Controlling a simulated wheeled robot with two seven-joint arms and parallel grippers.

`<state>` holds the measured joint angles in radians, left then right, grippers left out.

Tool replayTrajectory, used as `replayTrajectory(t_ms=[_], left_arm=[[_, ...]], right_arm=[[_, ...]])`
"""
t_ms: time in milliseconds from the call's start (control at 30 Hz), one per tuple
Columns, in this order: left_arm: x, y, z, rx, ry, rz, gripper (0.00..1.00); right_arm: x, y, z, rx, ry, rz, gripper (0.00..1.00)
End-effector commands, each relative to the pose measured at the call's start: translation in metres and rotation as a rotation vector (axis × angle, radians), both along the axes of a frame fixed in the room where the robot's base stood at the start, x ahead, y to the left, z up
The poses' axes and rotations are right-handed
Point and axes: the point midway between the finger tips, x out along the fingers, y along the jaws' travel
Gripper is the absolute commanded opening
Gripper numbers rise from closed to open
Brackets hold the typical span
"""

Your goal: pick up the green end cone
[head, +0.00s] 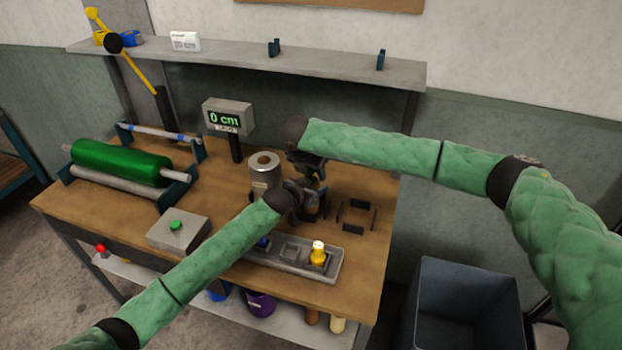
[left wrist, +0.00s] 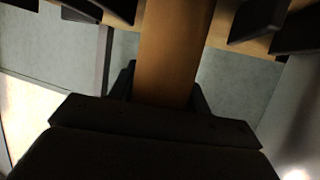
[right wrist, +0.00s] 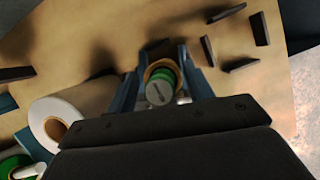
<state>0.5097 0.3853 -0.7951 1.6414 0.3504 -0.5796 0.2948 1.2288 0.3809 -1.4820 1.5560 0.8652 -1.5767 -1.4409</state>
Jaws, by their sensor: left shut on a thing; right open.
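The green end cone (right wrist: 160,86) shows in the right wrist view, seen end-on within the orange-brown rim of a tube. In the head view only a sliver of green (head: 318,178) shows between my two grippers. My right gripper (right wrist: 163,62) is open, with its blue fingers on either side of the cone and tube end. My left gripper (head: 310,203) is shut on the brown tube (left wrist: 172,45), which passes between its fingers in the left wrist view. The arms hide much of the tube and cone in the head view.
A grey tray (head: 290,253) holds a yellow cone (head: 318,252) and a blue piece (head: 262,243). A dark bin (head: 465,310) is beyond the table's right edge.

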Motion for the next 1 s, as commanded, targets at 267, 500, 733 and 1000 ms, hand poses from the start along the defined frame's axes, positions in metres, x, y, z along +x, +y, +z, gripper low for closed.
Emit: replayTrajectory(t_ms=[267, 500, 733, 1000], left_arm=[[0.000, 0.000, 0.000, 0.001, 0.001, 0.000, 0.25], [0.000, 0.000, 0.000, 0.001, 0.001, 0.000, 0.25], [0.000, 0.000, 0.000, 0.001, 0.001, 0.000, 0.25], [0.000, 0.000, -0.001, 0.001, 0.001, 0.000, 0.25]], right_arm=[[0.000, 0.000, 0.000, 0.000, 0.000, 0.000, 0.09], [0.000, 0.000, 0.000, 0.000, 0.000, 0.000, 0.02], [0.000, 0.000, 0.018, 0.001, -0.002, 0.001, 0.02], [0.000, 0.001, 0.067, 0.002, -0.002, 0.001, 0.02]])
